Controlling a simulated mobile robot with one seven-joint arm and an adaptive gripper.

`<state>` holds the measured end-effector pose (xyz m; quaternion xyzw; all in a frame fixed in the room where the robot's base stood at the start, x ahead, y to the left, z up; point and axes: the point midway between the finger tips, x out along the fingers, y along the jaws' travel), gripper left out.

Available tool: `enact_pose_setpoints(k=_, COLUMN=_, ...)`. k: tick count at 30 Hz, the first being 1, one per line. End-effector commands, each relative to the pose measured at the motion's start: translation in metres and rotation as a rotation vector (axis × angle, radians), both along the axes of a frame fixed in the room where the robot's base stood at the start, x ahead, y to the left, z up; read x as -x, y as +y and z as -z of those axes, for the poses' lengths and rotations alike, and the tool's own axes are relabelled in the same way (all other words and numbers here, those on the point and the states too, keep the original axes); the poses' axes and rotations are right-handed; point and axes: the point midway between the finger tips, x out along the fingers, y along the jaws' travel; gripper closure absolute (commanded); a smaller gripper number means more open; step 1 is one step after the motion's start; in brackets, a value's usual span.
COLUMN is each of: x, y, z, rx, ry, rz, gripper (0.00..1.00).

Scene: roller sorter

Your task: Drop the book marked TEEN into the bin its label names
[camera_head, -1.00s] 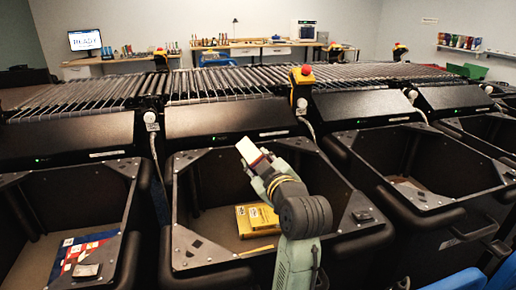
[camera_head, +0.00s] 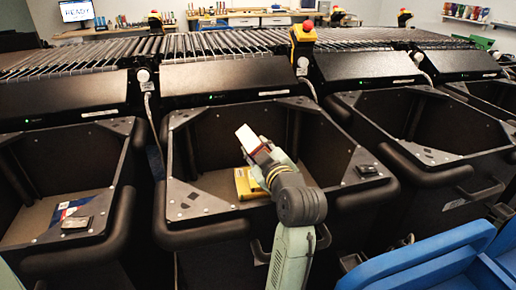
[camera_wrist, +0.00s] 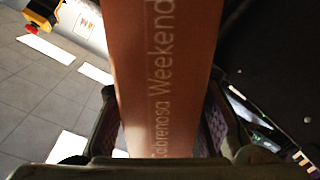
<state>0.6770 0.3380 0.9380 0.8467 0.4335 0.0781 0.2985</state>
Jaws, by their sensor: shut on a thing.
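My gripper (camera_head: 264,158) is shut on a book (camera_head: 247,138), whose pale page edges and reddish cover show in the head view. The gripper and book appear over the middle black bin (camera_head: 205,232), with a yellow book (camera_head: 243,184) inside. The left bin (camera_head: 75,262) holds a blue, red and white item (camera_head: 70,209). A right bin (camera_head: 432,178) stands beside it. The bin labels are too small to read.
A roller conveyor (camera_head: 210,45) runs behind the bins above black sloped panels (camera_head: 222,73). A yellow box with a red button (camera_head: 304,32) stands on its edge. A blue object (camera_head: 425,262) is close at the lower right.

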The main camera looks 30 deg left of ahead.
Motion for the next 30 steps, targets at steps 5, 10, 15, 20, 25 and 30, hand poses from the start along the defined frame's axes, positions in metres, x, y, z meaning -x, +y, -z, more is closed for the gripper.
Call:
enact_pose_setpoints(k=5, x=0.0003, y=-0.0001, z=-0.0011, rx=-0.002, ry=-0.003, rz=0.000, gripper=1.00)
enact_pose_setpoints(k=10, x=0.0001, y=-0.0002, z=-0.0010, rx=-0.002, ry=-0.003, rz=0.000, gripper=0.64)
enact_pose_setpoints(k=15, x=0.0001, y=-0.0002, z=-0.0009, rx=-0.002, ry=-0.003, rz=0.000, gripper=0.53)
enact_pose_setpoints(k=20, x=0.0001, y=-0.0001, z=-0.0005, rx=-0.001, ry=-0.002, rz=0.000, gripper=0.45)
enact_pose_setpoints(k=25, x=0.0000, y=-0.0002, z=-0.0002, rx=-0.001, ry=-0.001, rz=0.000, gripper=0.45)
enact_pose_setpoints(k=30, x=-0.0005, y=-0.0002, z=-0.0051, rx=0.001, ry=0.000, rz=0.001, gripper=0.45)
